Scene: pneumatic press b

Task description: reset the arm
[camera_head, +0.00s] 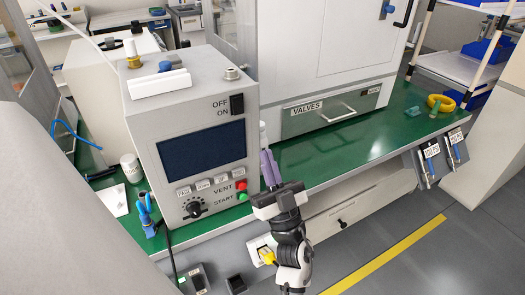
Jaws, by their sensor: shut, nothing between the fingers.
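My arm rises from the bottom of the head view, a little right of the middle. My gripper (268,157) points away from me and up in the picture, with its purple fingers together and nothing held. It shows just right of the grey press control box (195,140), beside the red and green buttons and in front of the green bench top. I cannot tell whether it touches the box or how far it is from it. The box has a dark screen (203,153), a black knob (194,207) and an OFF/ON switch (237,105).
A grey drawer marked VALVES (335,110) sits under a white cabinet (330,40). Labelled holders (425,165) hang at the front edge. Open floor lies at lower right.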

